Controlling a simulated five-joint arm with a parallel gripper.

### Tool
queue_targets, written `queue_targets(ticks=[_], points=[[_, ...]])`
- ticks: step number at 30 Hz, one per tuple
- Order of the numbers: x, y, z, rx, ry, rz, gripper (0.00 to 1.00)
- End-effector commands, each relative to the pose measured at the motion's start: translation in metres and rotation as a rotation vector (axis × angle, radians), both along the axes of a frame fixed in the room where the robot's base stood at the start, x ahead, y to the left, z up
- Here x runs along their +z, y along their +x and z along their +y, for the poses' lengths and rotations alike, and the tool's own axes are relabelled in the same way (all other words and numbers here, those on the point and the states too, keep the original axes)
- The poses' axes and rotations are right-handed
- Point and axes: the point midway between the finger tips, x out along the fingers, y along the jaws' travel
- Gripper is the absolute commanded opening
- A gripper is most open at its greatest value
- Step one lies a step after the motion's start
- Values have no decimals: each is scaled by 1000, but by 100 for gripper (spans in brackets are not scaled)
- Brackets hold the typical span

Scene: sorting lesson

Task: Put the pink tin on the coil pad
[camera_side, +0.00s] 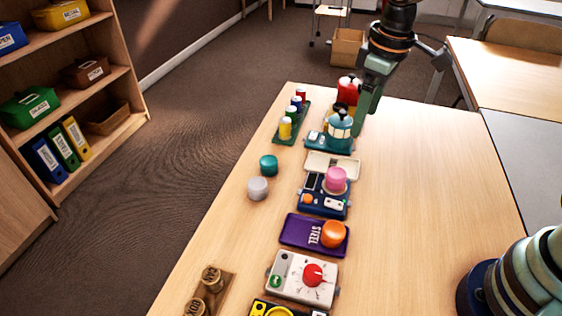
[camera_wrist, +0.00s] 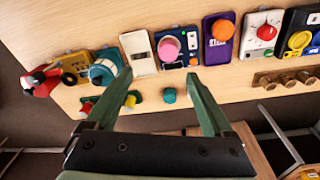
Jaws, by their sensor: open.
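The pink tin (camera_side: 336,177) sits upright on a navy device (camera_side: 322,208) with an orange knob and a small screen. The tin covers the spot under it, so I cannot see whether that spot is the coil pad. In the wrist view the pink tin (camera_wrist: 169,46) shows beyond the fingertips, on the navy device (camera_wrist: 180,63). My gripper (camera_side: 366,100) is raised over the far part of the table, beyond the tin in the side view. In the wrist view my gripper (camera_wrist: 159,76) has its fingers wide apart with nothing between them.
A teal tin (camera_side: 268,165) and a grey tin (camera_side: 257,189) stand on bare wood at left. A white dial box (camera_side: 290,272) is nearer. A teal device (camera_side: 340,127) and red device (camera_side: 348,88) stand farther.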

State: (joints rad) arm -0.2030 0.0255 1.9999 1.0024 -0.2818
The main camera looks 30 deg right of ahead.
Motion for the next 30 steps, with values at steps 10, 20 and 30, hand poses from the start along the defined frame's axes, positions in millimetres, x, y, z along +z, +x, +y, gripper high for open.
queue_targets(ticks=[10,20,30], points=[[48,-56,-55,-312,77,-244,86],[53,-83,-76,-466,122,-364,86],[53,-84,-76,-473,123,-367,86]])
